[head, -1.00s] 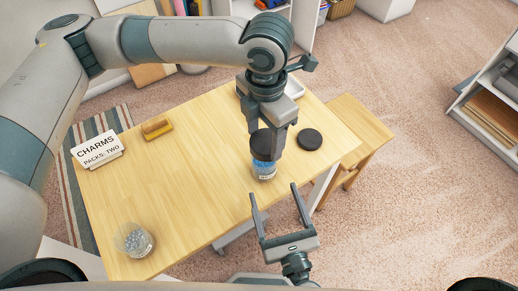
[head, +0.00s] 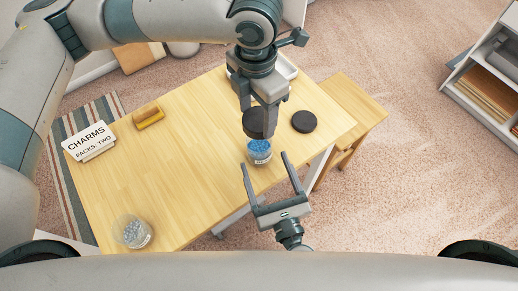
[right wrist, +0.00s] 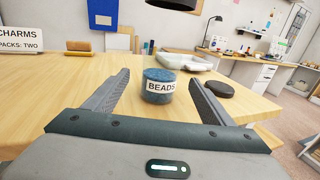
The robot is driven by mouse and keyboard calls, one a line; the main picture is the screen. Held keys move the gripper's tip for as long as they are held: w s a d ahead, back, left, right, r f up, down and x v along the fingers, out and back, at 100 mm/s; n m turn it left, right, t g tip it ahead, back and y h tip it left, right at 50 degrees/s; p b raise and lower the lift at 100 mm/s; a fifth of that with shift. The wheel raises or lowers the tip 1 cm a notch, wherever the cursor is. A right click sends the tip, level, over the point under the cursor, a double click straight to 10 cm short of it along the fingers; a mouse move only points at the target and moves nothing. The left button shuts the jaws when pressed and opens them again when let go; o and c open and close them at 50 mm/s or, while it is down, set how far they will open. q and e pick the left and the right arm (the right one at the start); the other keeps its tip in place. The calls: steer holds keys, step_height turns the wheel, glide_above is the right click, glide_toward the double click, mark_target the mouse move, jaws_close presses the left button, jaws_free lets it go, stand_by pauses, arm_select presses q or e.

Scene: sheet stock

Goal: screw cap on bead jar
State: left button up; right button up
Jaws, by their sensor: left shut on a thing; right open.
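The bead jar (head: 259,153), clear with blue beads and a BEADS label, stands upright and uncapped near the table's front edge. It also shows in the right wrist view (right wrist: 159,86). My left gripper (head: 259,108) points down and is shut on a black round cap (head: 254,124), held above the jar and apart from it. The cap's underside shows at the top of the right wrist view (right wrist: 175,4). My right gripper (head: 265,162) is open and empty, its fingertips just short of the jar. In the right wrist view the jar appears between its fingers.
A second black disc (head: 304,121) lies right of the jar. A white tray (head: 287,69) is at the table's back. A CHARMS sign (head: 89,141), a yellow-and-wood block (head: 149,117) and an open jar of pale pieces (head: 132,232) stand left. The table's middle is clear.

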steer(key=x, duration=0.9)
steer(key=shift+w+a, duration=0.15)
steer(key=shift+w, duration=0.2)
steer(key=c, duration=1.6)
arm_select(q)
glide_above(257, 141)
steer(key=shift+s+f, duration=0.15)
steer(key=shift+f, duration=2.4)
steer(key=shift+f, duration=0.9)
steer(key=shift+f, duration=0.55)
arm_select(e)
jaws_close()
arm_select(q)
steer(key=m, duration=0.7)
